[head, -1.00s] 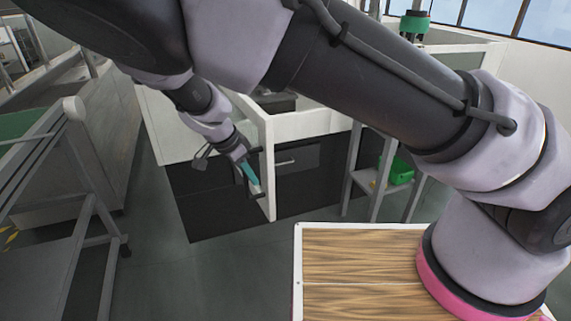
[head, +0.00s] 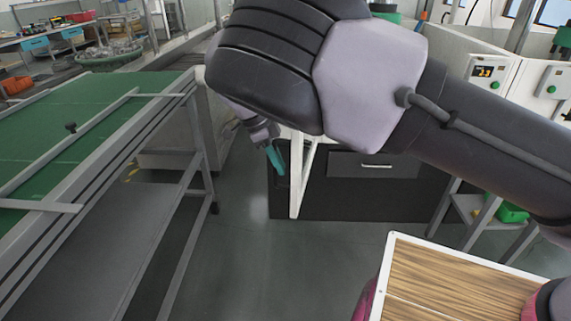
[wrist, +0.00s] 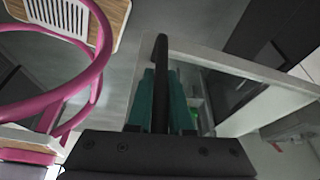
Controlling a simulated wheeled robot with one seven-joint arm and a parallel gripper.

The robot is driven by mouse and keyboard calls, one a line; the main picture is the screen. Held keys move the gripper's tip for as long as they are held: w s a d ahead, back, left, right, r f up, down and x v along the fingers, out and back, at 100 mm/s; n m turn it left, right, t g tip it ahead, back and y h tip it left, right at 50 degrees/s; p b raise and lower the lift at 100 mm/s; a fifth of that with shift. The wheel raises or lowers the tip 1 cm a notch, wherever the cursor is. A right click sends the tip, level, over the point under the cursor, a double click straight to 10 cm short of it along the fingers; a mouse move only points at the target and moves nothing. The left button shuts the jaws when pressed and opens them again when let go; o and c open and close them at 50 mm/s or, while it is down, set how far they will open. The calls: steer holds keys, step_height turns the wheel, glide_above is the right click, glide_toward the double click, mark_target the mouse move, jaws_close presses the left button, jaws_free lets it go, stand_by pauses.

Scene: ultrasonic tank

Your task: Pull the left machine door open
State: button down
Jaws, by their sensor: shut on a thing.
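My gripper (head: 275,158) has teal fingers and is low in front of the machine, left of centre in the head view. In the wrist view my gripper (wrist: 160,95) is shut on a black upright bar handle (wrist: 161,55), which lies between the fingers. The handle belongs to the left machine door, a white-edged panel (wrist: 245,68). In the head view the door's white edge (head: 296,192) stands out in front of the dark lower cabinet, so the door appears at least partly open. My arm hides its upper part and hinge side.
A green-topped table (head: 95,125) stands at the left. A dark cabinet with a drawer handle (head: 376,166) is behind the door. White control boxes (head: 487,75) sit at the right. A wood-topped surface (head: 450,285) is at lower right. Grey floor (head: 270,270) is free between.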

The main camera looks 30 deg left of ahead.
steer(key=c, duration=0.8)
jaws_free()
steer(key=shift+c, duration=0.2)
steer(key=v, duration=1)
steer(key=shift+r, duration=0.3)
steer(key=shift+s+a, duration=0.15)
